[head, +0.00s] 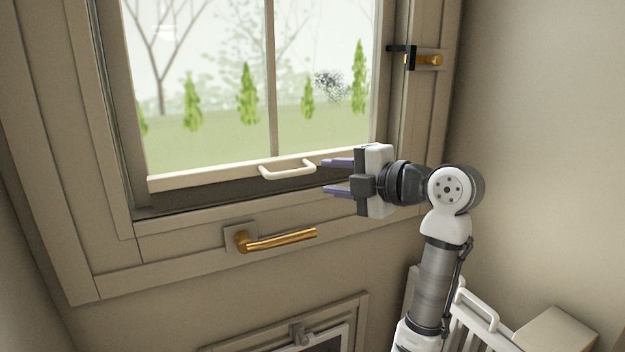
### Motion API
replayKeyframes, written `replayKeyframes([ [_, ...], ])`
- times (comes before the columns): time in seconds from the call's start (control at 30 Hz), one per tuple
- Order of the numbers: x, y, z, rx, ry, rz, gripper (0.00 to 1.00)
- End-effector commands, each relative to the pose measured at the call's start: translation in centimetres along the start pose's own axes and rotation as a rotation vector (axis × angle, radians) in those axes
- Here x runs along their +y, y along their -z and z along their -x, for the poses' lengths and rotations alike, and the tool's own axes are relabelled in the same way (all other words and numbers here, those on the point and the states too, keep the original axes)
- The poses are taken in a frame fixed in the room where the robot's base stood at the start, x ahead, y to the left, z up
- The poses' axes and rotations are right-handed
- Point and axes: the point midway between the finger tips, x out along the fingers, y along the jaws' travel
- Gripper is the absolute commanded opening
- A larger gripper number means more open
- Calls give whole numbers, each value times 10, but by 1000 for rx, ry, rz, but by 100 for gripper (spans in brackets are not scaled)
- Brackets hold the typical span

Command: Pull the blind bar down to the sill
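The blind bar (220,176) is a cream rail across the lower part of the window, with a white loop handle (288,169) near its right half. A narrow dark gap shows between the bar and the sill (180,226) below it. My gripper (324,176) is just right of the handle, pointing left. Its two purple fingers are apart, one above the other, with nothing between them. The fingertips look close to the handle's right end, but I cannot tell the depth between them.
A brass lever handle (277,239) sticks out from the frame below the sill. A brass and black latch (424,60) is on the right frame. A white rack (480,325) and a beige box (555,331) stand at the lower right. A framed panel (300,335) is at the bottom.

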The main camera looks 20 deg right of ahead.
Motion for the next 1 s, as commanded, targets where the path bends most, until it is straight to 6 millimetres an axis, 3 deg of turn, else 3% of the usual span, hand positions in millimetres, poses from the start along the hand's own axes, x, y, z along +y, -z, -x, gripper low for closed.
replayKeyframes([
  [0.2,0,0,24,0,0,-1,34],
  [0.5,0,0,27,1,0,-1,34],
  [0.67,1,0,25,-12,-3,-37,16],
  [0.8,3,-3,16,-74,-34,-227,0],
  [1.0,6,1,-4,-173,-172,-673,0],
])
